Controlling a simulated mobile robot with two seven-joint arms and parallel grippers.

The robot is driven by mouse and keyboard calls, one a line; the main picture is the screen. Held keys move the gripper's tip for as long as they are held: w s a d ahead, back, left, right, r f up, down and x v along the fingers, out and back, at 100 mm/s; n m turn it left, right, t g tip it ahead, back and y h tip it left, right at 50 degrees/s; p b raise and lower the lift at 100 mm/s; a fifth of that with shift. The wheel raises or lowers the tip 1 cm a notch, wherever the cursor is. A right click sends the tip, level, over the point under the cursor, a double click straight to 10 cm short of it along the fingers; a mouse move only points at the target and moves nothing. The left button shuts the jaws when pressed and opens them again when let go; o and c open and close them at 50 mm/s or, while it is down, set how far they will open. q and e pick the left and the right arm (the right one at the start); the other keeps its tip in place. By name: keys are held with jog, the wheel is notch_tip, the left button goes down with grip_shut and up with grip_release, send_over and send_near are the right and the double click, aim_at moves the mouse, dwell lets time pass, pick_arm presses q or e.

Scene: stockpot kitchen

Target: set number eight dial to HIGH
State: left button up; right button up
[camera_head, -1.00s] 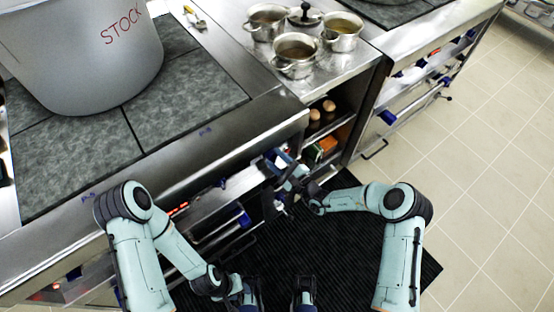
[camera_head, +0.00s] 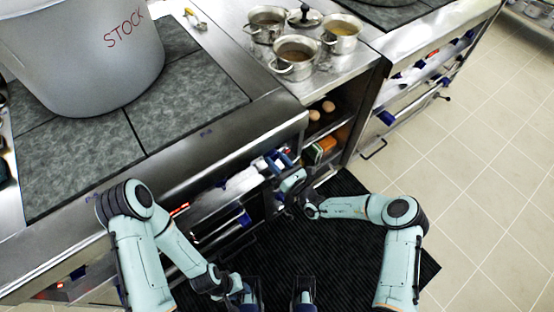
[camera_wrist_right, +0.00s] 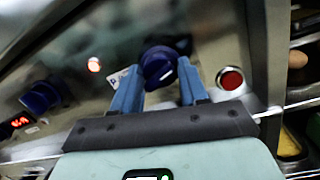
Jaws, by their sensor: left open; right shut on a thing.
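In the right wrist view, a dark blue dial (camera_wrist_right: 158,65) on the steel front panel sits between the two blue fingers of my right gripper (camera_wrist_right: 160,85). The fingers are shut on the dial's sides. A small label beside it is partly covered, and I cannot read its number. In the head view my right gripper (camera_head: 279,161) is at the cooker's front panel, and the dial is hard to make out there. My left gripper (camera_head: 243,291) is low in the head view, open and away from the panel; its fingertips are not clear.
Another blue dial (camera_wrist_right: 40,96) and a red button (camera_wrist_right: 230,78) flank the held dial. The stockpot (camera_head: 85,50) stands on the cooker top. Several small pots (camera_head: 295,57) stand on the counter behind. An open shelf (camera_head: 325,135) with eggs is right of my right gripper.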

jog(key=m+h+p, duration=0.1)
jog(key=m, duration=0.5)
jog(key=m+t+p, duration=0.1)
jog(key=m+p, duration=0.1)
jog(key=m, duration=0.4)
jog(key=shift+m+h, duration=0.3)
jog(key=shift+h, duration=0.1)
pick_arm(q)
notch_tip(320, 180, up, 8)
jog(key=w+p, duration=0.2)
jog(key=p, duration=0.2)
jog(key=shift+w+p, duration=0.25)
jog(key=shift+p, duration=0.15)
pick_arm(e)
jog(key=shift+s+a+m+g+h, duration=0.1)
jog(key=shift+m+g+h, duration=0.3)
jog(key=shift+m, duration=4.25)
jog(key=shift+s+a+m+g+h, duration=0.1)
jog(key=shift+m+g+h, duration=0.3)
jog(key=shift+m, duration=4.25)
pick_arm(q)
jog(key=shift+r, duration=0.1)
pick_arm(e)
jog(key=o, duration=1)
